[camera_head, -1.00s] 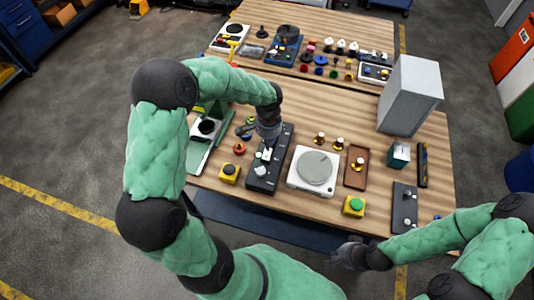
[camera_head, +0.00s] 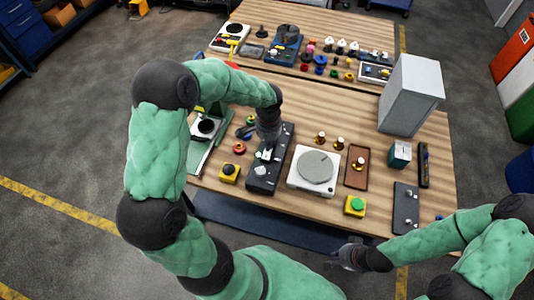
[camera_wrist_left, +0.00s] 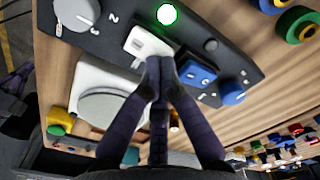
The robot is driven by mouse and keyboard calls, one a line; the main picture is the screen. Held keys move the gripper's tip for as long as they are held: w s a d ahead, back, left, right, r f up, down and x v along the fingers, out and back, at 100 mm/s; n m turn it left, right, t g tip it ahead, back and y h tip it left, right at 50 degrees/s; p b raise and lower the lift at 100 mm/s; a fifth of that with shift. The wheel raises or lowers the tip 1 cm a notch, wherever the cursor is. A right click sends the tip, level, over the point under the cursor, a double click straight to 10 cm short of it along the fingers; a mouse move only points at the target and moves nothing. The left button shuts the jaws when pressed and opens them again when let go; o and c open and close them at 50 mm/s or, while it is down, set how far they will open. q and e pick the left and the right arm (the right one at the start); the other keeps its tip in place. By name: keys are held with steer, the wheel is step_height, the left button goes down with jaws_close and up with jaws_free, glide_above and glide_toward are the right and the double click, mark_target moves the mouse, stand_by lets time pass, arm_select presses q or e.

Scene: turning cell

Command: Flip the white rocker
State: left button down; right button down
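The white rocker (camera_wrist_left: 148,45) sits on a dark control panel (camera_wrist_left: 110,22), between a green-lit round button (camera_wrist_left: 167,14) and a blue rocker (camera_wrist_left: 197,74). In the head view the panel (camera_head: 257,184) lies left of the turntable, and the white rocker (camera_head: 266,155) shows just below my left gripper (camera_head: 266,146). In the left wrist view my left gripper (camera_wrist_left: 160,64) has its fingertips together with nothing between them. The tips overlap the rocker's lower right edge; contact cannot be told. My right gripper (camera_head: 343,257) is off the table's front edge, too small to read.
The panel also has a grey knob (camera_wrist_left: 76,12) and a blue knob (camera_wrist_left: 232,92). A tall grey box (camera_head: 410,95) stands at the right.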

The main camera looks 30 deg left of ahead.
arm_select(q)
steer(key=shift+f+b, duration=0.45)
steer(key=shift+f, duration=0.15)
stand_by(0.3)
steer(key=shift+r, duration=0.1)
steer(key=shift+r+p, duration=2.55)
steer(key=shift+r, duration=0.95)
steer(key=shift+f, duration=0.1)
